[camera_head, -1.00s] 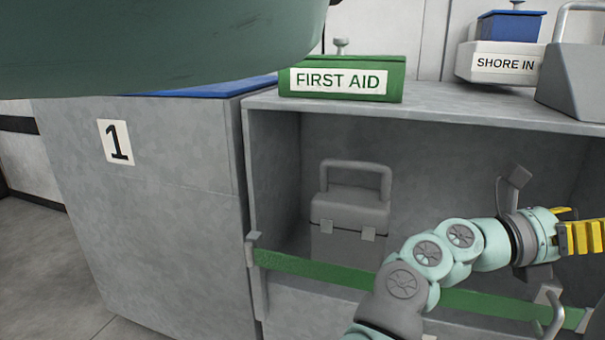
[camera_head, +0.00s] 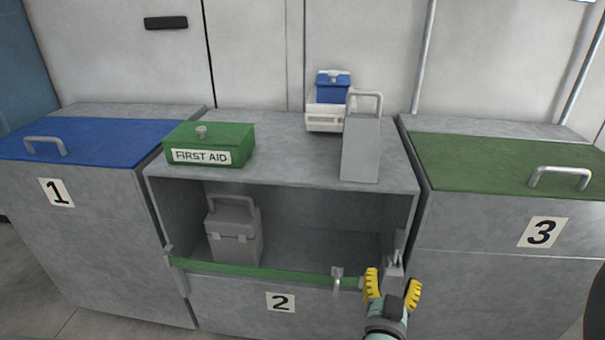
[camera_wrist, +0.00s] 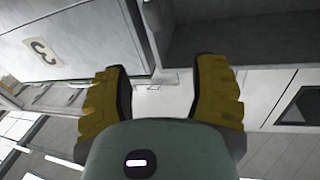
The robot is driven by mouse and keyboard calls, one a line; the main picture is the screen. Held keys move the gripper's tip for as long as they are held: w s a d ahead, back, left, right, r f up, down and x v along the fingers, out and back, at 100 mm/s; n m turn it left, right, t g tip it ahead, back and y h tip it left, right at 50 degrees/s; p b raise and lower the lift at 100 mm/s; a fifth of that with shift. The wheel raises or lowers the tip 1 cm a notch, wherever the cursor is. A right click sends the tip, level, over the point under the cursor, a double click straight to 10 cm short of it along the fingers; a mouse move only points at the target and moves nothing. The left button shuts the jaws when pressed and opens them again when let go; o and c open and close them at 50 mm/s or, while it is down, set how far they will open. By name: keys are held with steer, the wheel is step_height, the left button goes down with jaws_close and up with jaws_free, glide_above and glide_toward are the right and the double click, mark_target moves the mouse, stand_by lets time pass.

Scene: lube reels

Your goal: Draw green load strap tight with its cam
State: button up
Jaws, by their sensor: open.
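The green load strap (camera_head: 265,272) runs across the open front of bay 2 in the head view, from a bracket (camera_head: 168,250) on the left post towards the right post. A metal cam lever (camera_head: 337,278) stands on the strap near its right end. My gripper (camera_head: 392,285) is open, with yellow fingers apart, just right of the lever and in front of the strap's right end and the right bracket (camera_head: 394,262). It hides part of the strap there. In the wrist view, the yellow fingers (camera_wrist: 162,90) are spread with nothing between them.
A grey toolbox (camera_head: 233,235) stands inside the bay. A green first aid box (camera_head: 208,147), a grey handled block (camera_head: 361,145) and a white box (camera_head: 325,115) with a blue box (camera_head: 332,88) stand on top. Lidded bins 1 (camera_head: 85,215) and 3 (camera_head: 500,220) flank the bay.

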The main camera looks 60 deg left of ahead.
mark_target(398, 240)
steer(key=shift+n+g, duration=0.4)
steer(key=shift+n, duration=0.4)
steer(key=x, duration=0.4)
steer(key=b+x, duration=0.1)
steer(key=x, duration=0.4)
steer(key=f+b+x, duration=0.1)
steer(key=x, duration=0.4)
steer(key=shift+w+d, duration=0.25)
steer(key=shift+w+a+r, duration=0.1)
steer(key=shift+w, duration=0.1)
steer(key=shift+o, duration=0.5)
jaws_close()
